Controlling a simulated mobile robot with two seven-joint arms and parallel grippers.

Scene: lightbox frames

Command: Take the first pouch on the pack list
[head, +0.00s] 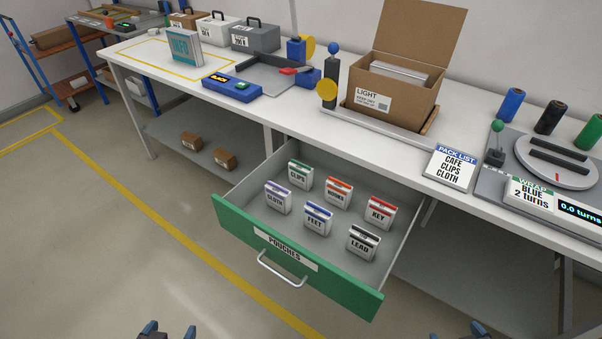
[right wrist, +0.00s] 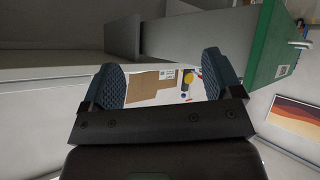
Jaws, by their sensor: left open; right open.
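The pack list card (head: 451,168) lies on the bench right of the box and reads CAFE, CLIPS, CLOTH from top down. The open drawer (head: 338,275), labelled POUCHES, holds white pouches: the green-topped CLIPS pouch (head: 299,176) at back left, the purple-topped CLOTH pouch (head: 278,198) at front left, the orange-topped pouch (head: 339,193), the red KEY pouch (head: 380,213), the blue FEET pouch (head: 318,219) and the black LEAD pouch (head: 363,243). My left gripper (head: 167,332) is open, low in front of the drawer. My right gripper (right wrist: 167,75) is open and empty.
An open cardboard box (head: 392,107) marked LIGHT stands on the bench (head: 330,130) above the drawer. A wrap turntable (head: 557,160) sits at right. The drawer's green front (head: 230,220) sticks out into the room. The floor before it is clear.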

